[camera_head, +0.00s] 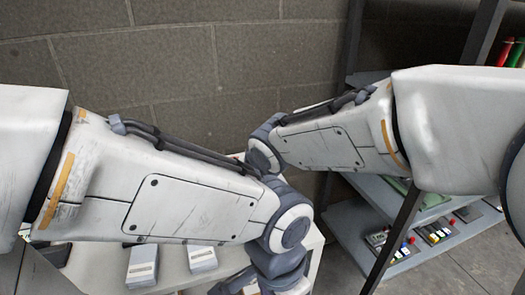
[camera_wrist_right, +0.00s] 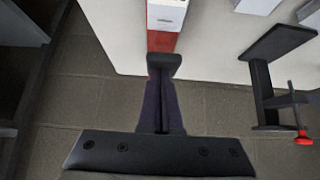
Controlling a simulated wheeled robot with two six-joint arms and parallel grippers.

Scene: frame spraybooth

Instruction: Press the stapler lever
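I cannot make out a stapler or its lever in either view. In the right wrist view my right gripper (camera_wrist_right: 164,66) has its dark fingers together, with no gap showing between them. Its tips point at a red block (camera_wrist_right: 162,41) at the edge of the white table (camera_wrist_right: 112,38). A white block or box (camera_wrist_right: 167,14) lies directly beyond the red part. I cannot tell whether the tips touch the red block.
Two white boxes (camera_head: 142,267) (camera_head: 202,258) lie on the table. A black clamp-like bracket (camera_wrist_right: 262,85) with a red knob (camera_wrist_right: 303,138) is at the table edge. A grey shelf (camera_head: 350,226) with small devices (camera_head: 437,231) stands at right. A block wall (camera_head: 180,65) rises behind.

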